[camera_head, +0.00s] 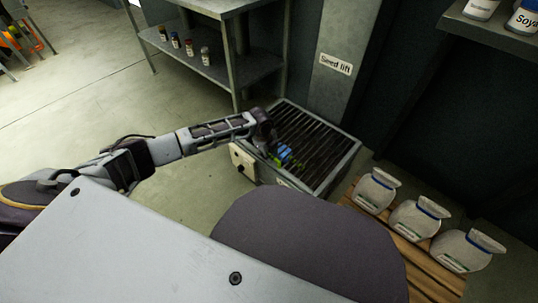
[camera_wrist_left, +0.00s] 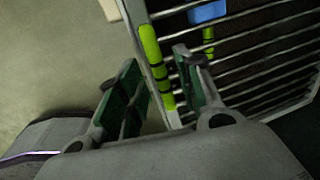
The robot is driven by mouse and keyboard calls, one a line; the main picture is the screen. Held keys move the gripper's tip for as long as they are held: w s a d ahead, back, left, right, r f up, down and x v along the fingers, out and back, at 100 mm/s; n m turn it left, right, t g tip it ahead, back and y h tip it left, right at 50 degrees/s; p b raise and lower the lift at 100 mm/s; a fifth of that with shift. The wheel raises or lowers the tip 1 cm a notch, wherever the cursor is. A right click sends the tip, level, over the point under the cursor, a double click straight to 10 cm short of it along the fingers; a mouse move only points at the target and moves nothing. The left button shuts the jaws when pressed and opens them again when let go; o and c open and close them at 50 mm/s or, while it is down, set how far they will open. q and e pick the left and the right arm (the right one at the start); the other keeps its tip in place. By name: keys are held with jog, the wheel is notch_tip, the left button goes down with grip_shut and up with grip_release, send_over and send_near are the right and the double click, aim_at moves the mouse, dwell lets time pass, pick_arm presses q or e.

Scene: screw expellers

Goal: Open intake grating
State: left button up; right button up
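The intake grating (camera_head: 322,140) is a frame of dark parallel bars, lying over the top of a pale box at the foot of the seed lift column. It also shows at the right of the left wrist view (camera_wrist_left: 262,62), with yellow-green grips (camera_wrist_left: 155,62) and a blue piece (camera_wrist_left: 207,12) at its edge. My left gripper (camera_head: 277,156) is at the grating's left side. In the left wrist view its two fingers (camera_wrist_left: 160,88) are apart, and a yellow-green grip shows between them. I cannot tell whether they touch it. My right gripper is not in view.
A label reading "Seed lift" (camera_head: 336,64) is on the column behind. Several white sacks (camera_head: 415,217) stand on a wooden pallet (camera_head: 420,262) at the right. A metal shelf table (camera_head: 222,72) with small bottles stands behind left. The floor at left is clear.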

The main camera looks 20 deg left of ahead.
pick_arm(q)
jog(key=shift+f, duration=0.15)
grip_shut()
dwell(0.4)
